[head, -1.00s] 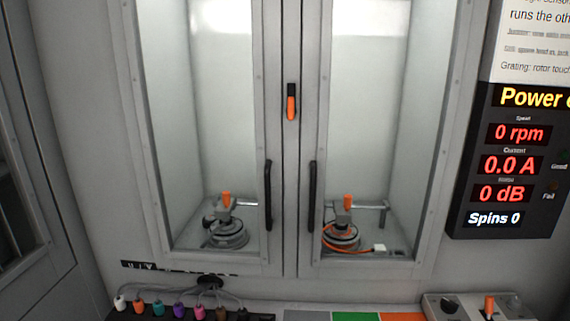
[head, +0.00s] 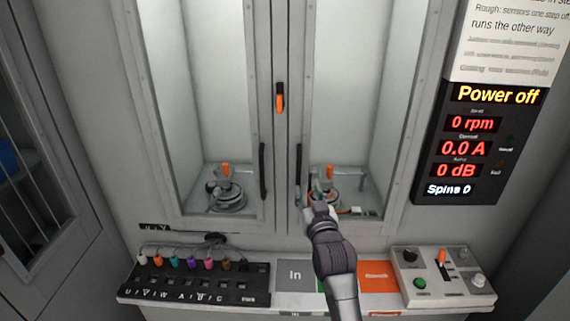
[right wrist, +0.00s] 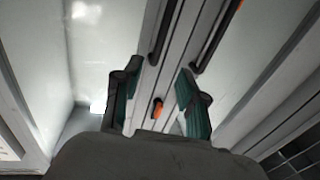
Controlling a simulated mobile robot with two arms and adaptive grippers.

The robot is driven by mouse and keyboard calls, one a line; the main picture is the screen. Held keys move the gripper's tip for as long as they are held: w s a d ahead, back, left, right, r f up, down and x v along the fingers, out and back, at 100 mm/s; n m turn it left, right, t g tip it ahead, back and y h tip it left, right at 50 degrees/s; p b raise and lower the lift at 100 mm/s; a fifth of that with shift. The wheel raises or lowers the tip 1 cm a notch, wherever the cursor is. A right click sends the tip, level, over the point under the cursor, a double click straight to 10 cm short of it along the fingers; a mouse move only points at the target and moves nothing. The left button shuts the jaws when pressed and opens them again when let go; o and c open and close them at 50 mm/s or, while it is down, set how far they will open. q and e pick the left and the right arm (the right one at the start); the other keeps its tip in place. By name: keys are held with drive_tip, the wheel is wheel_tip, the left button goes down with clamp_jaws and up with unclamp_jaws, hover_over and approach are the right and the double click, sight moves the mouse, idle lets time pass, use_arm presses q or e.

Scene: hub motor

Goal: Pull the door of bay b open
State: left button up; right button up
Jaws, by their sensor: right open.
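Two glazed cabinet doors stand side by side and look shut. I can read no bay letter on either. The right door (head: 423,60) has a black upright handle (head: 298,172); the left door has its own handle (head: 263,170). An orange and black latch (head: 280,97) sits on the post between them; its orange part shows in the right wrist view (right wrist: 157,108). My right gripper (head: 308,196) is at the lower end of the right door's handle. Its fingers (right wrist: 158,98) are open with no handle between them. My left gripper is out of view.
Behind each pane is a motor with an orange top, left (head: 226,190) and right (head: 330,185). Below the doors are a shelf with a black socket strip (head: 200,287), coloured plugs, an orange pad (head: 380,276) and a control box (head: 440,278). A display (head: 474,140) hangs at right.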

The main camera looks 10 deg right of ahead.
sight(299, 168)
drive_tip(key=w+b, duration=0.2)
drive_tip(key=w, duration=0.2)
drive_tip(key=w+b, duration=0.3)
drive_tip(key=w, duration=0.1)
drive_tip(key=w+d+b, duration=0.1)
drive_tip(key=w+b, duration=0.1)
drive_tip(key=w, duration=0.2)
drive_tip(key=shift+w+d+f+b, duration=0.1)
drive_tip(key=shift+w+f+b, duration=0.15)
drive_tip(key=shift+f+b, duration=0.15)
drive_tip(key=shift+w+r, duration=0.15)
drive_tip(key=shift+w, duration=0.25)
clamp_jaws()
